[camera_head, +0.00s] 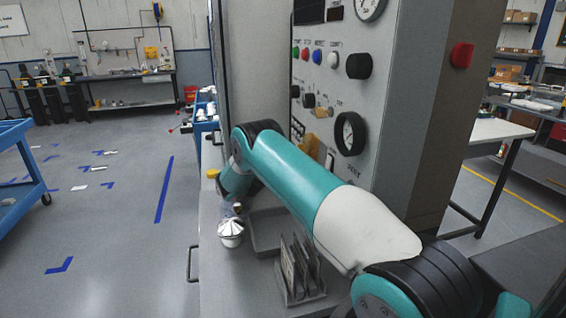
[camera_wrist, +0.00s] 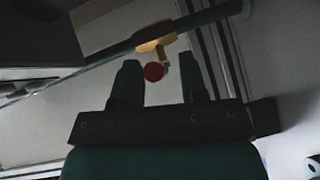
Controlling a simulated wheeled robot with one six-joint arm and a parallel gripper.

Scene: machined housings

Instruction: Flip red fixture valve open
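In the wrist view, a red round knob (camera_wrist: 153,72) shows at the end of a short lever on a brass-coloured valve body (camera_wrist: 156,36). The valve sits on a dark green pipe (camera_wrist: 205,17) running across the top of the picture. My gripper (camera_wrist: 158,64) has its two dark fingers spread wide, one on each side of the knob in the picture. A gap shows between the knob and each finger. I cannot tell how deep the knob lies between them. In the head view, the gripper is not clearly seen past my arm, and I cannot make out the valve.
A control panel (camera_head: 325,100) with knobs and gauges stands right of my arm. A blue cart (camera_head: 205,115) stands behind. The left floor is mostly clear.

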